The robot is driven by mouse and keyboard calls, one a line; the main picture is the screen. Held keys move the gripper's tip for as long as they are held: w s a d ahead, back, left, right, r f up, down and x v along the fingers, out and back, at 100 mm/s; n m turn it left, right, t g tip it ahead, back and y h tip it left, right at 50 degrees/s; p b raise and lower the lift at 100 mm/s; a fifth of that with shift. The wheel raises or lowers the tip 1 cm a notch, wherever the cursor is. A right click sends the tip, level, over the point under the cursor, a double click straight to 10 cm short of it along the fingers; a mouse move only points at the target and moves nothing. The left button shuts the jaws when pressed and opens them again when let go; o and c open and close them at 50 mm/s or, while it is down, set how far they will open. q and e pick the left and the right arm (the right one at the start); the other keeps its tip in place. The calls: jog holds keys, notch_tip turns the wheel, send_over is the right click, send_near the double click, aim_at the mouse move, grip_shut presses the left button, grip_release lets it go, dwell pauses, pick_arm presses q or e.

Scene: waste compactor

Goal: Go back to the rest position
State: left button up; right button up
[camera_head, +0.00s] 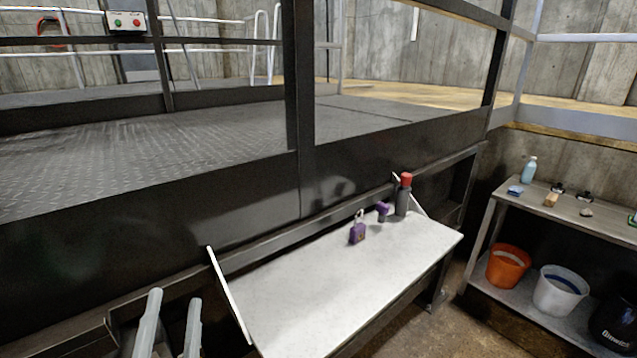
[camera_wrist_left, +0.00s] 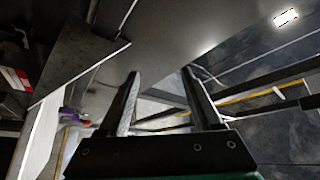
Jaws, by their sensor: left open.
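My left gripper (camera_head: 174,296) is open and empty at the lower left of the head view, beside the left end of the white shelf (camera_head: 300,290). Its two spread fingers also show in the left wrist view (camera_wrist_left: 160,72), with nothing between them. My right gripper is in neither view. On the shelf, apart from the gripper, a purple padlock (camera_head: 357,233) with a metal shackle stands upright. A small purple object (camera_head: 382,210) and a dark bottle with a red cap (camera_head: 403,195) are behind it to the right.
A dark metal platform with railings (camera_head: 297,150) rises behind the shelf. At the right, a metal bench (camera_head: 580,212) carries a spray bottle (camera_head: 528,170) and small items. An orange bucket (camera_head: 508,265) and a white bucket (camera_head: 559,291) sit below. Most of the shelf's left half is bare.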

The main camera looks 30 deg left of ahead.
pick_arm(q)
jog(key=w+d+r+n+t+h+p, duration=0.1)
jog(key=d+r+t+h, duration=0.15)
jog(key=r, duration=0.75)
jog(key=d+r+n+t+h+p, duration=0.15)
jog(key=d+r+t, duration=0.25)
jog(key=r, duration=0.6)
jog(key=w+d+r+n+t+h+p, duration=0.1)
jog(key=d+r+t+h, duration=0.2)
jog(key=r, duration=0.7)
jog(key=d+r+m+t+h, duration=0.1)
jog(key=d+r+m+h, duration=0.1)
jog(key=d+h, duration=0.6)
notch_tip(320, 180, up, 38)
jog(key=a+h+p, duration=0.1)
jog(key=a+p, duration=0.1)
jog(key=p, duration=3.6)
jog(key=shift+a+f, duration=0.15)
jog(key=shift+f, duration=0.1)
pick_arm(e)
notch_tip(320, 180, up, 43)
pick_arm(q)
jog(key=shift+s+a+f, duration=0.1)
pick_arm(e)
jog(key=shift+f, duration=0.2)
